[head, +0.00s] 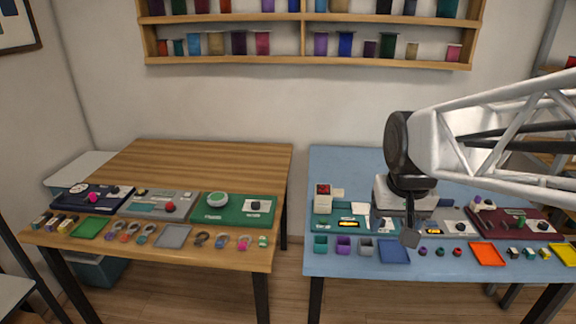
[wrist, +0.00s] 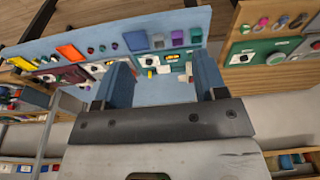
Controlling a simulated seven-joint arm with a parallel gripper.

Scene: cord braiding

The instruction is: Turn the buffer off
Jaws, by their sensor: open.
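Several devices stand on two tables, and I cannot tell from the pictures which is the buffer. On the blue table are a teal panel (head: 325,222) with a red-and-white box and a yellow display, a grey device (head: 455,226) partly behind my gripper, and a maroon panel (head: 487,222) with a green upright part and a white plate with a dark knob. My gripper (head: 393,226) hangs over the blue table between the teal and maroon panels, open and empty. In the wrist view its two fingers (wrist: 165,80) are wide apart, with the panels beyond them.
The blue table (head: 330,262) has small cups, a blue tray (head: 394,250) and an orange tray (head: 487,254) along its front. The wooden table (head: 200,160) on the left holds navy, grey and green (head: 235,209) panels and small rings. A gap separates the tables.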

